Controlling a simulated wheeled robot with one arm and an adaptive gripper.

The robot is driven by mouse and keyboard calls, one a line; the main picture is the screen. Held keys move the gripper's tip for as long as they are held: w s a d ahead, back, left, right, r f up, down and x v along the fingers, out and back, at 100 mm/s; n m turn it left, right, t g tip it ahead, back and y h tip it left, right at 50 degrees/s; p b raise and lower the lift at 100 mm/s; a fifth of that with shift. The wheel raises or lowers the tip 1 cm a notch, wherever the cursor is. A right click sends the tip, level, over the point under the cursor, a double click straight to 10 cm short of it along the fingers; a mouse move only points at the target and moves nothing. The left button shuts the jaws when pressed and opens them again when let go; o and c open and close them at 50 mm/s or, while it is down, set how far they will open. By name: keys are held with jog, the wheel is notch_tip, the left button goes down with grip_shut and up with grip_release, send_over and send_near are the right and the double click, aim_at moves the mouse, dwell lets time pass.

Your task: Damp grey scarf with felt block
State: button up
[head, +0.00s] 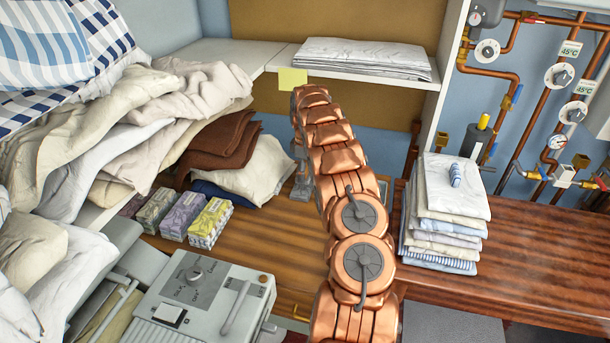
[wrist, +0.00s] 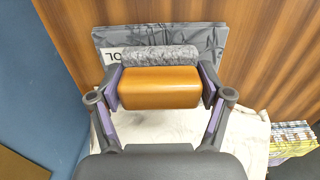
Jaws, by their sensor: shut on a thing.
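My gripper (wrist: 160,88) is shut on the felt block (wrist: 160,92), an orange-brown block with a speckled grey felt strip along its far side. The pads press on its left and right ends. Beyond it, in the wrist view, lies a dark grey folded cloth (wrist: 213,42), which looks like the scarf, with part of a white label with letters at its left. The block hides its near part; I cannot tell if they touch. In the head view my copper arm reaches to the back counter and hides most of my gripper (head: 300,186); scarf and block do not show there.
A cream cloth (wrist: 246,136) lies under my gripper. Patterned packets (head: 210,224) stand left of my arm, beside heaped laundry (head: 100,150) and the grey control panel (head: 200,295). A folded stack (head: 443,215) stands at right. Wooden counter (head: 540,260) right of it is clear.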

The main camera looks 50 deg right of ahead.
jog(key=shift+r, duration=2.45)
